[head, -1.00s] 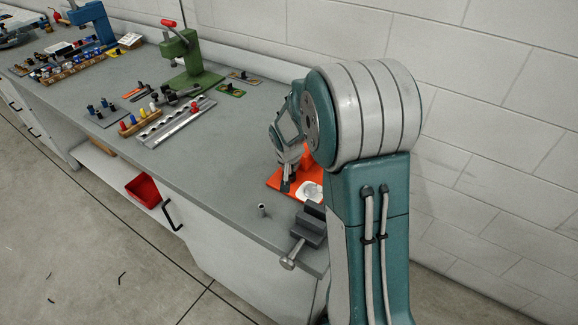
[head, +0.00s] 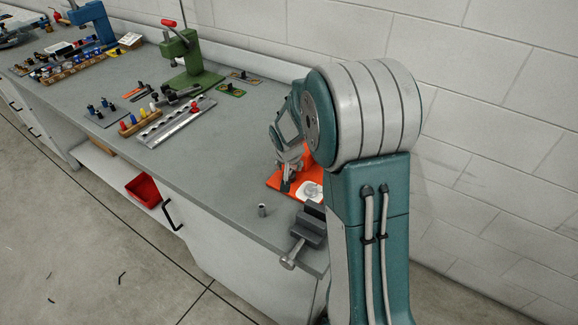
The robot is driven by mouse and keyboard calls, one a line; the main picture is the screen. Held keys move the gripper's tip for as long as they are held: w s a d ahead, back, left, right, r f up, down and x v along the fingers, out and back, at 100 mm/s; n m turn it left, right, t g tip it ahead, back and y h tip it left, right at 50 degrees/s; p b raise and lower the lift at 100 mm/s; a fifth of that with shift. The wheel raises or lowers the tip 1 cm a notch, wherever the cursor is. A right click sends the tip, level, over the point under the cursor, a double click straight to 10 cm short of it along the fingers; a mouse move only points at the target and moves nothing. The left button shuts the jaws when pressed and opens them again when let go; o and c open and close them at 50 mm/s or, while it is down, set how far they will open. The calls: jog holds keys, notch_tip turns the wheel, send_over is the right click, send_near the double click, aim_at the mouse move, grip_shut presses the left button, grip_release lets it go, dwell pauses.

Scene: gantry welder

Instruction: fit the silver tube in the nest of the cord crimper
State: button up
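A small silver tube (head: 262,211) stands upright on the grey bench near its front edge, apart from my gripper. An orange device (head: 273,182) with a flat base and a pale round disc (head: 311,191) sits behind it to the right; it may be the cord crimper, but my arm hides much of it and no nest can be made out. My gripper (head: 286,186) points down over the left part of the orange base, behind and right of the tube. Its fingers are too small and overlapped to tell whether they are open or shut.
A dark grey vise (head: 309,228) is at the bench's right front, close to the tube. A green press (head: 183,62), a slotted metal rail (head: 176,122) and a wooden rack of coloured pegs (head: 139,121) stand further left. The bench (head: 205,165) left of the tube is clear.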

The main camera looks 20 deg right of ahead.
jog(key=shift+r, duration=0.1)
jog(key=s+a+r+n, duration=0.1)
jog(key=s+a+r, duration=0.2)
jog(key=s+r, duration=0.5)
jog(key=s+a+r+n, duration=0.1)
jog(key=s+a+r, duration=0.3)
jog(key=s+r, duration=0.45)
jog(key=s+a+r+n+t+y, duration=0.1)
jog(key=s+a+r+n+y, duration=0.1)
jog(key=s, duration=0.9)
jog(key=shift+s+a+r+n+t, duration=0.25)
jog(key=shift+a+n, duration=0.35)
jog(key=shift+a, duration=0.3)
